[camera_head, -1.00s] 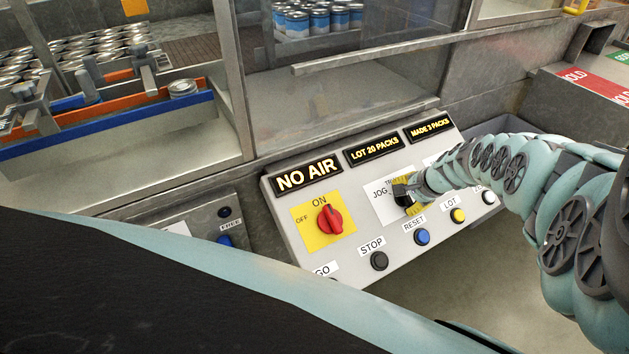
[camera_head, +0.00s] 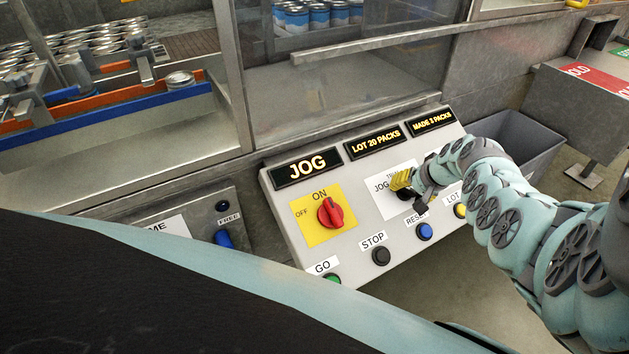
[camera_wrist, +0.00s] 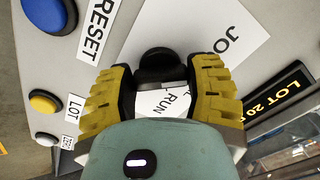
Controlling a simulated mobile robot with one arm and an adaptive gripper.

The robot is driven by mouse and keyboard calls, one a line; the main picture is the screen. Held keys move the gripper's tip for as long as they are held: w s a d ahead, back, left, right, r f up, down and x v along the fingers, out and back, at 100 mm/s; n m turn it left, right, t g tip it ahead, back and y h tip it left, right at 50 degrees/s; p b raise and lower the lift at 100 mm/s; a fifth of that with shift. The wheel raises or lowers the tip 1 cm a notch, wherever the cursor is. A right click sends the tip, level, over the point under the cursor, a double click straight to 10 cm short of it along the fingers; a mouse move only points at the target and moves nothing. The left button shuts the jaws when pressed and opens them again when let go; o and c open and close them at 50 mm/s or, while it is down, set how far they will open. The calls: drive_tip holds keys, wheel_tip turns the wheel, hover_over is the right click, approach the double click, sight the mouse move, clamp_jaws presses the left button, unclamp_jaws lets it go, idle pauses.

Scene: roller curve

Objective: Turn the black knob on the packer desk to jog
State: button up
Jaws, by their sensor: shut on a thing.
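The packer desk (camera_head: 292,230) is a sloped grey panel. Its left display (camera_head: 306,167) reads JOG in lit letters. The black knob (camera_wrist: 156,66) sits between my two yellow fingers in the wrist view, over a white label plate with JOG and RUN partly visible. My gripper (camera_wrist: 162,72) is shut on the knob. In the head view my gripper (camera_head: 404,184) reaches the white plate from the right and hides most of the knob. The knob's pointer direction is hard to make out.
A red switch (camera_head: 330,212) on a yellow plate is left of the knob. Along the lower edge are a green GO button (camera_head: 332,280), black STOP (camera_head: 381,256), blue RESET (camera_head: 423,231) and yellow LOT (camera_head: 460,210). A grey bin (camera_head: 535,140) stands behind my arm.

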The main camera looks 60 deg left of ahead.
drive_tip(key=shift+w+n, duration=0.1)
drive_tip(key=shift+n, duration=0.3)
drive_tip(key=o, duration=1.2)
drive_tip(key=shift+r, duration=0.1)
drive_tip(key=shift+d+r, duration=0.2)
drive_tip(key=shift+r, duration=0.2)
drive_tip(key=v, duration=1.1)
